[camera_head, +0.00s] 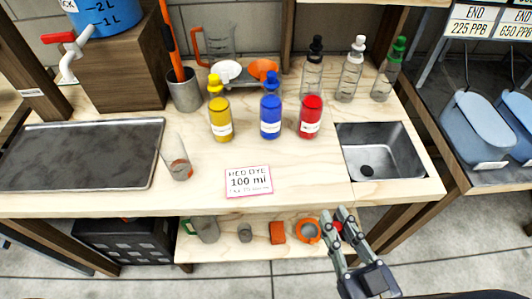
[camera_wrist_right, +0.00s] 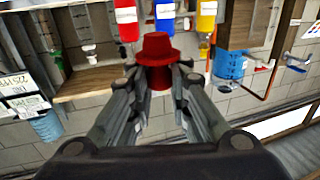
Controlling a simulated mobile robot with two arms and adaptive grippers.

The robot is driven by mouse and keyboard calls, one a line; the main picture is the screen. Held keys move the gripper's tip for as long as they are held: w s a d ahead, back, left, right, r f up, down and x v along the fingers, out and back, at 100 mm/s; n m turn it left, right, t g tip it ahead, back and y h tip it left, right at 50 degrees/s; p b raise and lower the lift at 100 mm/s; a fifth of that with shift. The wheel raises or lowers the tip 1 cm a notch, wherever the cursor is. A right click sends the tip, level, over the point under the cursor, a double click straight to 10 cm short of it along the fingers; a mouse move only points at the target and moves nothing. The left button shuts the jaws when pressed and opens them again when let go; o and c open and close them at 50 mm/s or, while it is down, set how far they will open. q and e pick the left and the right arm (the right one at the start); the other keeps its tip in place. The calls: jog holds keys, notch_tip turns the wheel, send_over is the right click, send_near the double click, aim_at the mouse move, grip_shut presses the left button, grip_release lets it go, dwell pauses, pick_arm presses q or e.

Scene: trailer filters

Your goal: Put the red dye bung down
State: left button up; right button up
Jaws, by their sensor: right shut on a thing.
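The red dye bung (camera_wrist_right: 158,48) is between the fingertips of my right gripper (camera_wrist_right: 157,76) in the right wrist view, its narrow end towards the camera's top. In the head view my right gripper (camera_head: 335,215) is in front of the bench's front edge, right of centre, with a bit of the red bung (camera_head: 338,227) between its fingers. The red dye bottle (camera_head: 311,117) stands uncapped at the back of the wooden bench (camera_head: 300,165), beside the blue bottle (camera_head: 270,117) and yellow bottle (camera_head: 220,119), which wear their bungs. My left gripper is out of view.
A sink (camera_head: 380,155) is sunk in the bench at right, and a grey tray (camera_head: 80,155) lies at left. A glass tube (camera_head: 177,160) stands beside it. A label card (camera_head: 249,181) lies near the front. Bare wood is free right of the card.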

jog(key=shift+w, duration=0.15)
jog(key=w+p, duration=0.1)
jog(key=w, duration=0.4)
jog(key=w+f, duration=0.1)
jog(key=w, duration=0.4)
jog(key=w+p, duration=0.1)
jog(key=w, duration=0.4)
jog(key=shift+w+a+f+p, duration=0.2)
jog(key=shift+a+p, duration=0.05)
jog(key=shift+p, duration=0.1)
jog(key=shift+w+f, duration=0.1)
jog(key=shift+f, duration=1.7)
jog(key=shift+f+b, duration=0.2)
jog(key=shift+b, duration=0.15)
jog(key=o, duration=0.7)
jog(key=shift+o, duration=0.2)
jog(key=shift+r, duration=0.2)
